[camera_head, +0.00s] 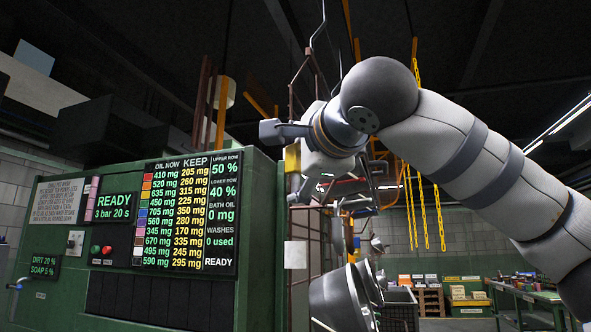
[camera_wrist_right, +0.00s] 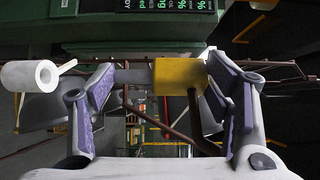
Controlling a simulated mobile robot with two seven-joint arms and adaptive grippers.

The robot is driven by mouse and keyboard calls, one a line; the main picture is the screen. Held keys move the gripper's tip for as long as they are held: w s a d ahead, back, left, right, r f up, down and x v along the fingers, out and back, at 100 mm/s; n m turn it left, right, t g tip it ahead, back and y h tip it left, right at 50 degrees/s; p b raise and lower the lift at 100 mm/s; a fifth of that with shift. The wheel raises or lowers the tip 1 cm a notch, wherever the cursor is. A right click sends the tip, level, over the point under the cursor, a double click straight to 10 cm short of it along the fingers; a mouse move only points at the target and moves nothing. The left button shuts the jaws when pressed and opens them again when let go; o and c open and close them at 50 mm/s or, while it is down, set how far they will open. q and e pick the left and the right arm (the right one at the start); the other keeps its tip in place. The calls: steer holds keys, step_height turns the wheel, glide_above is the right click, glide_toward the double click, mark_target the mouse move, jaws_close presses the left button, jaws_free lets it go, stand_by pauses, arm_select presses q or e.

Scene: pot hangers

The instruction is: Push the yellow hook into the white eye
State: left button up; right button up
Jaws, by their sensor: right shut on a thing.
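My right gripper (camera_wrist_right: 160,76) has its two fingers on either side of a yellow block with a grey bar, which I take for the yellow hook (camera_wrist_right: 178,75). The block lies against the right-hand finger in the wrist view, and the bar runs to the left-hand finger. A brown rod slants down from the block. My left gripper is not in view.
A green cabinet (camera_head: 262,215) with a lit display board (camera_head: 190,215) fills the left. Grey pots (camera_head: 340,298) hang below my right gripper. Yellow chains (camera_head: 423,205) hang behind my arm. A green workbench (camera_head: 545,296) stands farther back at the right.

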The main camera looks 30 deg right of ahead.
steer(key=shift+s, duration=0.15)
steer(key=shift+f, duration=0.25)
steer(key=f, duration=0.5)
steer(key=shift+w+f, duration=0.2)
steer(key=shift+f, duration=0.05)
steer(key=shift+w+f, duration=0.15)
steer(key=shift+f, duration=0.2)
stand_by(1.1)
